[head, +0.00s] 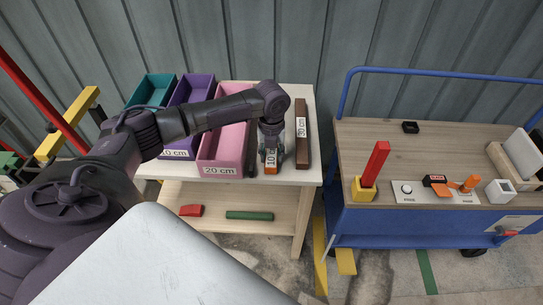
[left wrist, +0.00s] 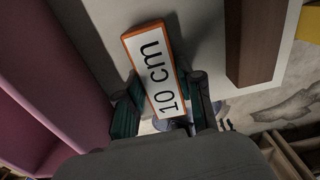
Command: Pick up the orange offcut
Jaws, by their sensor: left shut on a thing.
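The orange offcut (head: 271,169) with a white "10 cm" label is on the pale table, near its front edge, in the head view. In the left wrist view the orange offcut (left wrist: 154,66) lies between the two fingers. My left gripper (head: 271,153) reaches down over it from above and is shut on it. The fingers also show in the left wrist view (left wrist: 160,110), one on each side of the block. Whether the block touches the table cannot be told. My right gripper is not in view.
A pink bin (head: 222,168) marked 20 cm stands left of the gripper, with purple (head: 176,149) and teal (head: 152,88) bins further left. A brown "30 cm" block (head: 302,145) lies close on the right. A blue trolley (head: 400,220) stands further right.

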